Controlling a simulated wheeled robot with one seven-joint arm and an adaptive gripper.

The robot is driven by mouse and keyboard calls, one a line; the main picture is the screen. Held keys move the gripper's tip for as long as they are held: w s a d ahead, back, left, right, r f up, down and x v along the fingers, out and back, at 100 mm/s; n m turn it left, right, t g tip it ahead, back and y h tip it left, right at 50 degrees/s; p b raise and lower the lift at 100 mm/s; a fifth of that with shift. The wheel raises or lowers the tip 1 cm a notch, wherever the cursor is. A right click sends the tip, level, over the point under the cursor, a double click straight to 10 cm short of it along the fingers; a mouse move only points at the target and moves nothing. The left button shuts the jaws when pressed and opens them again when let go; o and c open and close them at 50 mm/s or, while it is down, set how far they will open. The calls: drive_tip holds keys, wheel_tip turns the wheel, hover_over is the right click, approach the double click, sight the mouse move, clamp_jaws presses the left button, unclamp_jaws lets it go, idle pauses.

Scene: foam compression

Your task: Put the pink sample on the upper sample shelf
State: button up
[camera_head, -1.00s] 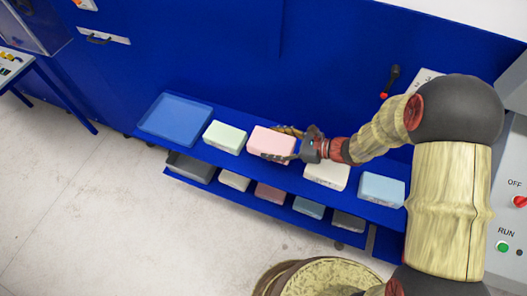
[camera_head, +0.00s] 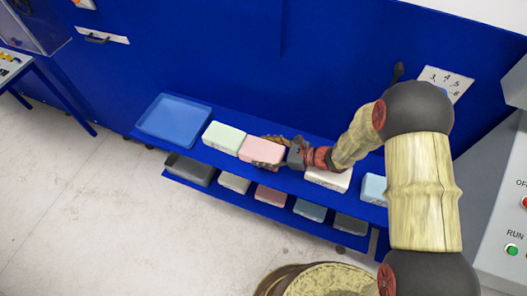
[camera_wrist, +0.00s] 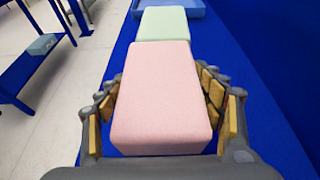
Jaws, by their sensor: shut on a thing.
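The pink sample (camera_head: 262,151) is a light pink block at the upper sample shelf (camera_head: 290,176), right of the pale green block. My gripper (camera_head: 277,150) comes from the right and is shut on the pink sample. In the wrist view the pink sample (camera_wrist: 162,95) fills the middle, with a finger of my gripper (camera_wrist: 165,110) on each side. The green block (camera_wrist: 163,22) is just beyond it and looks close to or touching it. The sample's underside is hidden, so I cannot tell whether it rests on the shelf.
On the upper shelf are a blue tray (camera_head: 174,120), the green block (camera_head: 224,137), a white block (camera_head: 328,179) and a light blue block (camera_head: 374,188). Several blocks and a grey tray (camera_head: 190,168) are on the lower shelf. A blue wall stands behind.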

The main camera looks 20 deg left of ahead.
drive_tip(key=shift+f, duration=0.2)
drive_tip(key=o, duration=0.8)
drive_tip(key=shift+o, duration=0.3)
